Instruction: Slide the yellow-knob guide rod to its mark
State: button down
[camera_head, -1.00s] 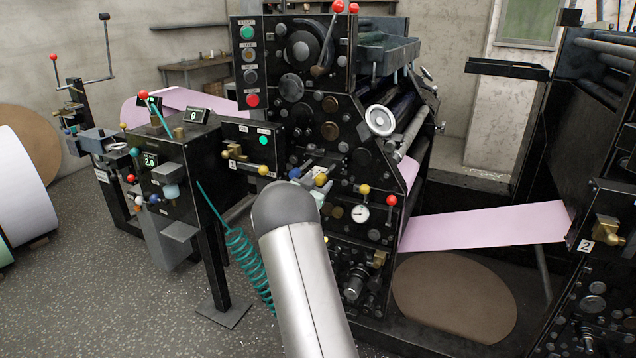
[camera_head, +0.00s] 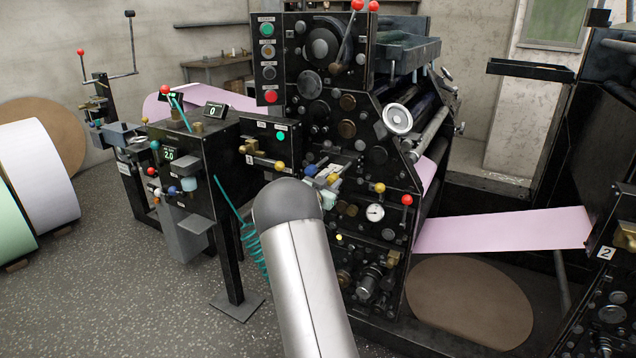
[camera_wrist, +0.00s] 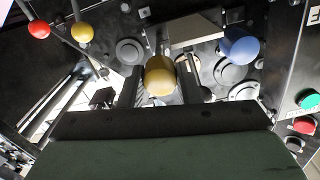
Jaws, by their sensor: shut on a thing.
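The yellow knob (camera_wrist: 159,77) of the guide rod sits between the two dark fingers of my gripper (camera_wrist: 160,70), which is shut on it. In the head view the yellow knob (camera_head: 332,179) shows at the front of the black press, just past my rounded grey arm link, and my gripper (camera_head: 322,172) is partly hidden there. A blue knob (camera_wrist: 240,45) is to the right of the held knob in the wrist view. The rod behind the knob is mostly hidden by the knob and fingers. I cannot make out its mark.
A yellow lever knob (camera_wrist: 82,31) and a red one (camera_wrist: 39,29) stand off to the left in the wrist view. In the head view, a pressure gauge (camera_head: 375,212) is below right of the gripper. A black console (camera_head: 185,165) stands to the left, with open floor (camera_head: 110,290) before it.

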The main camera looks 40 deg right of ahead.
jog(key=c, duration=1.1)
grip_release()
jog(key=shift+o, duration=0.2)
jog(key=v, duration=1.7)
jog(key=shift+s+a+r, duration=0.1)
jog(key=shift+a, duration=0.05)
